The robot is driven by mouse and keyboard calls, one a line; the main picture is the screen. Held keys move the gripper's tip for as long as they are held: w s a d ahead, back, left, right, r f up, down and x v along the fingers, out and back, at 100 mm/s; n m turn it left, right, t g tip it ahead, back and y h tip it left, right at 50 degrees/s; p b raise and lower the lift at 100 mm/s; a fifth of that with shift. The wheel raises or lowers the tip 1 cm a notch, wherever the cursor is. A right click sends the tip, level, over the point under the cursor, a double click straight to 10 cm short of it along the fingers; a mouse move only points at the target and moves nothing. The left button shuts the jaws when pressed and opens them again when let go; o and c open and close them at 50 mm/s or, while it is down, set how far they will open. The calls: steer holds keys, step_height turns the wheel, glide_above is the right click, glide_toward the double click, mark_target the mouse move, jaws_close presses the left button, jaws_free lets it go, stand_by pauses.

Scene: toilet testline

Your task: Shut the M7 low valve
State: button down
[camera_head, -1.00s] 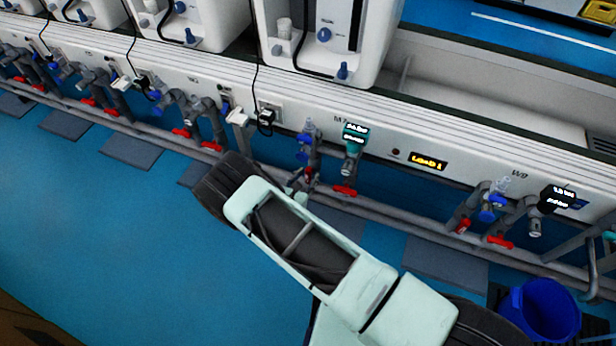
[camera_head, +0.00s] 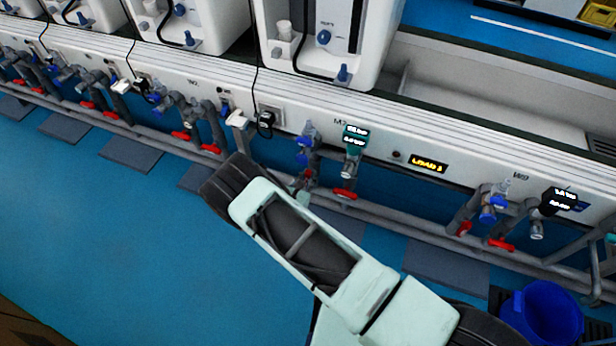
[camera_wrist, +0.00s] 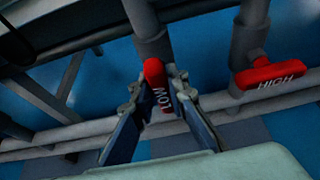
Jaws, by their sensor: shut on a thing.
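The M7 low valve's red handle (camera_wrist: 155,73), lettered "LOW", is in the middle of the wrist view. It points down along its pipe toward my gripper. My gripper (camera_wrist: 162,88) has its two fingers on either side of the handle and is shut on it. In the head view, the handle (camera_head: 308,175) shows as a small red piece just beyond my gripper (camera_head: 300,185), whose fingers are mostly hidden by my arm. The red M7 high handle (camera_wrist: 268,75), lettered "HIGH", lies to the right, crosswise to its pipe; it also shows in the head view (camera_head: 345,194).
A grey horizontal pipe (camera_wrist: 215,101) runs behind and below the handles. More red valves (camera_head: 500,244) and a blue bucket (camera_head: 545,312) are at the right. The blue floor (camera_head: 110,240) at the left is open.

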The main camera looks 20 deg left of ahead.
steer(key=m+y+p, duration=0.2)
steer(key=p, duration=0.1)
steer(key=shift+d+m, duration=0.3)
steer(key=shift+m, duration=0.1)
steer(key=m, duration=0.1)
steer(key=m+t+y, duration=0.1)
steer(key=m+y+p, duration=0.1)
steer(key=m, duration=0.1)
steer(key=shift+s+d+f, duration=0.1)
steer(key=shift+f, duration=0.15)
steer(key=m+y, duration=0.1)
steer(key=m+t, duration=0.1)
steer(key=m, duration=0.1)
steer(key=shift+f+y+b, duration=0.25)
steer(key=shift+y+b, duration=0.15)
steer(key=shift+m+t+y+b, duration=0.4)
steer(key=shift+m+t+b, duration=0.4)
steer(key=shift+m, duration=1)
steer(key=c, duration=1.9)
jaws_free()
